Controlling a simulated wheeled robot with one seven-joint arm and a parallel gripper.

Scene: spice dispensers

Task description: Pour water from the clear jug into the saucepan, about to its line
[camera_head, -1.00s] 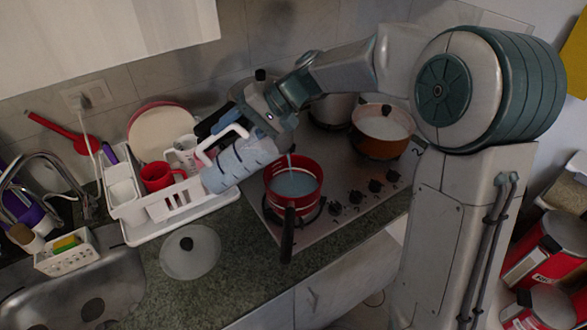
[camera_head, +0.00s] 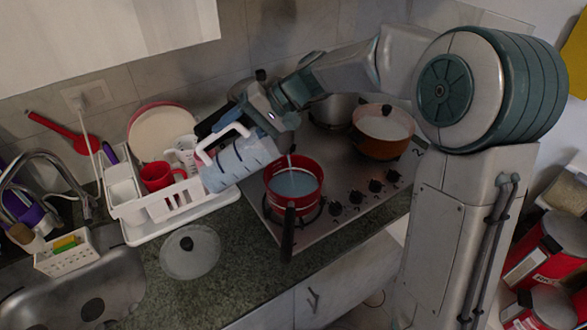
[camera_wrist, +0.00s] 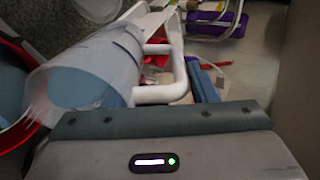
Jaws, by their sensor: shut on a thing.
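The clear jug (camera_head: 238,164) with a white handle is tilted on its side, its mouth toward the red saucepan (camera_head: 293,207). My gripper (camera_head: 268,120) is shut on the jug, which hangs left of and above the pan. A thin stream runs down at the jug's mouth into the pan. My fingertips are hidden.
The saucepan sits on the stove (camera_head: 340,190), its black handle toward the front. An orange pot (camera_head: 382,148) stands at the back right. A white dish rack (camera_head: 150,225) with a red mug (camera_head: 160,177) is at the left. A glass lid (camera_head: 190,262) lies on the counter.

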